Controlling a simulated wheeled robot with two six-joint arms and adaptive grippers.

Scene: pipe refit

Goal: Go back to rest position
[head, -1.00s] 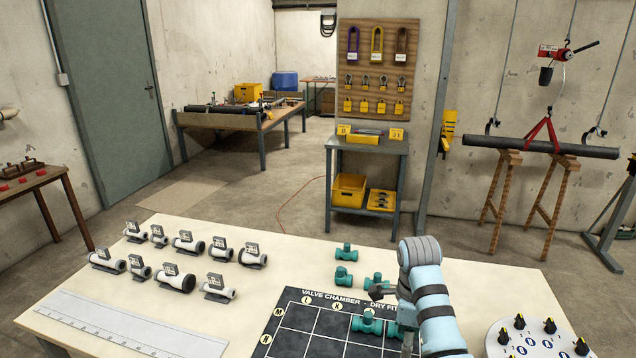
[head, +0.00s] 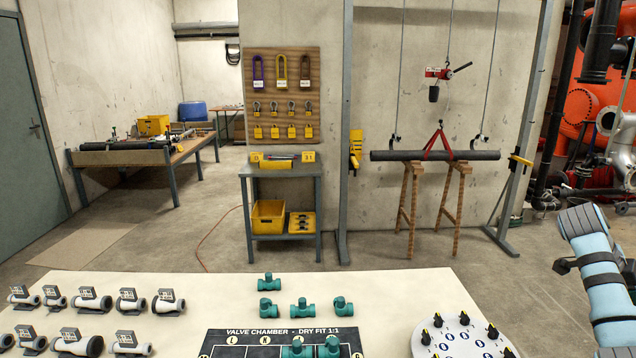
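My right arm comes in at the right edge in the head view, beyond the right end of the white table (head: 400,292). Its gripper (head: 562,266) shows only as a small dark part beside the arm, so its opening cannot be judged. My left gripper is out of view. Several green valve fittings stand on the table, one (head: 269,282) at the back and others in front of it. Two green fittings (head: 328,347) sit on the black dry-fit board (head: 235,338).
Grey-white pipe pieces with tags (head: 130,301) stand at the table's left. A round white dial plate (head: 452,343) with black knobs lies at the front right. A grey stand (head: 280,172) and a wooden lock board (head: 285,85) are behind the table. Floor between is clear.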

